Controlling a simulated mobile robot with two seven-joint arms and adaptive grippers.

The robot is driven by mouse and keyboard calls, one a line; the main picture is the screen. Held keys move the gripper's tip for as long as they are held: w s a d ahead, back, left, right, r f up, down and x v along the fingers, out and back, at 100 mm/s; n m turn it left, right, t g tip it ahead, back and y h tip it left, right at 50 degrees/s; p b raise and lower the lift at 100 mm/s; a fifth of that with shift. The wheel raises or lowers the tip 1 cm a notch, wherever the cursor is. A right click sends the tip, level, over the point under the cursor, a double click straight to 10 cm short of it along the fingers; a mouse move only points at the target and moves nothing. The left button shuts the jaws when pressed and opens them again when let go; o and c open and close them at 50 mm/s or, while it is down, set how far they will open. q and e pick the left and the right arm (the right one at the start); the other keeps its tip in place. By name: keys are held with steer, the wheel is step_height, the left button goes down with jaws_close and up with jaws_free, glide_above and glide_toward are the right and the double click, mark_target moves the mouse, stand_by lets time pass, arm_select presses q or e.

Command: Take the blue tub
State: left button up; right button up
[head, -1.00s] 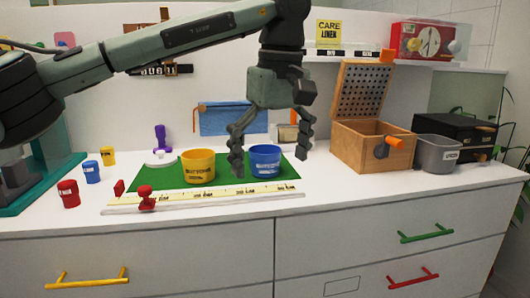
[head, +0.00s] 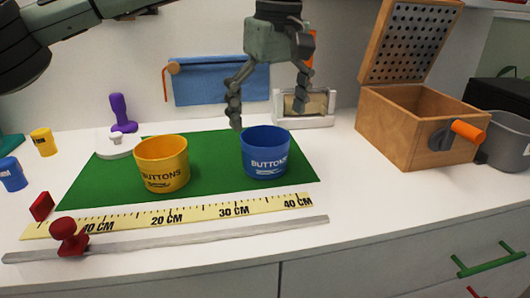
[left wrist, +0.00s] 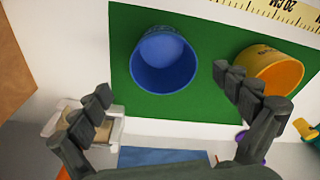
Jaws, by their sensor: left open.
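The blue tub (head: 265,155), labelled BUTTONS, stands upright on the right part of the green mat (head: 215,180). It looks empty in the left wrist view (left wrist: 164,62). My left gripper (head: 270,108) is open, its fingers pointing down, above and slightly behind the tub. In the left wrist view the gripper (left wrist: 165,95) has its fingertips spread apart, with the tub ahead between them and not gripped. The right fingertip there lies between the blue tub and the yellow tub (left wrist: 270,70). My right gripper does not show.
The yellow tub (head: 162,165) stands left of the blue tub. A yellow ruler (head: 180,217) and a grey rail (head: 200,237) lie in front. A wooden box (head: 400,135) with its lid open stands to the right. A blue cloth (head: 220,85) hangs behind.

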mark_target(265, 139)
arm_select(q)
steer(key=f, duration=0.4)
steer(key=shift+a+f, duration=0.25)
steer(key=shift+a, duration=0.1)
steer(key=shift+w+f, duration=0.1)
steer(key=shift+f, duration=0.15)
steer(key=c, duration=1.3)
arm_select(e)
steer(key=shift+w+d, duration=0.1)
steer(key=shift+w, duration=0.25)
arm_select(q)
steer(key=shift+o, duration=0.2)
steer(key=shift+r, duration=0.1)
arm_select(e)
steer(key=shift+r, duration=0.1)
